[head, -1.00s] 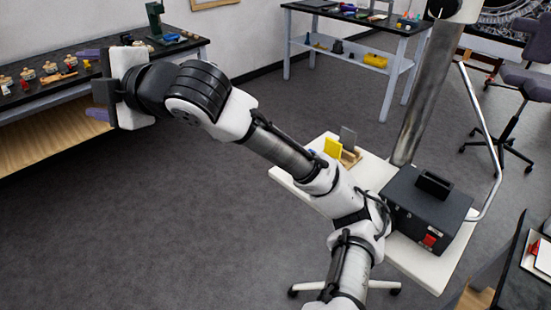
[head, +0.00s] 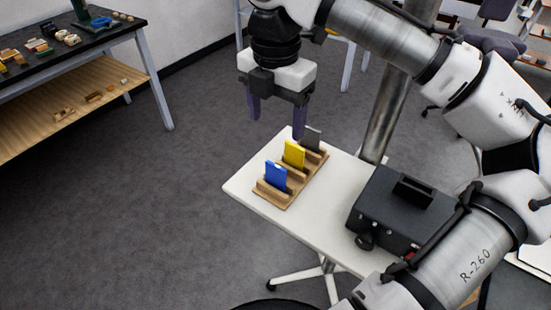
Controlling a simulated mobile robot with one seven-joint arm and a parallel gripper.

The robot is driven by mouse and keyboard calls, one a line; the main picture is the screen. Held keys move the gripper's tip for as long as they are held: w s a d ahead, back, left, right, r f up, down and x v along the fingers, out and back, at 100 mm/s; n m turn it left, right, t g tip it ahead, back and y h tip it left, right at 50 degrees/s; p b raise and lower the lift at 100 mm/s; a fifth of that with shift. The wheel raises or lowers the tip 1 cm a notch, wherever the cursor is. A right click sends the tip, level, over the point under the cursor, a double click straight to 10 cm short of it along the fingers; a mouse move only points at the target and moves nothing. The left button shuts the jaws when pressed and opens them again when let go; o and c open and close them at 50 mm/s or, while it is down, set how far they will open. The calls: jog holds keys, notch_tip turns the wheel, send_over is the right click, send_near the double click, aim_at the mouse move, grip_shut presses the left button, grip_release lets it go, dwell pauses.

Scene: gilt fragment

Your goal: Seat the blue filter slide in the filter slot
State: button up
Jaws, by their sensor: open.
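The blue filter slide (head: 275,176) stands upright in the near end of a wooden rack (head: 286,196) on a white table. A yellow slide (head: 294,154) and a grey slide (head: 312,138) stand behind it in the same rack. My gripper (head: 275,122) points down above the far left edge of the table, its two purple fingers apart and empty. In the picture it is above the yellow slide and apart from all the slides. A black box (head: 401,211) with a raised dark block on top sits on the table; I cannot tell whether the filter slot is there.
The white table (head: 315,225) has bare room between the rack and the box. A metal column (head: 398,95) rises behind the table. A dark workbench (head: 80,45) with small parts stands at the upper left, with open floor before it.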

aim_at(276, 165)
notch_tip(276, 165, down, 8)
jog(key=shift+s+f+p, duration=0.1)
jog(key=shift+f+p, duration=0.15)
jog(key=shift+p, duration=0.25)
jog(key=shift+f+p, duration=0.6)
jog(key=shift+f, duration=2)
jog(key=c, duration=1.1)
jog(key=shift+o, duration=0.2)
jog(key=shift+r, duration=0.1)
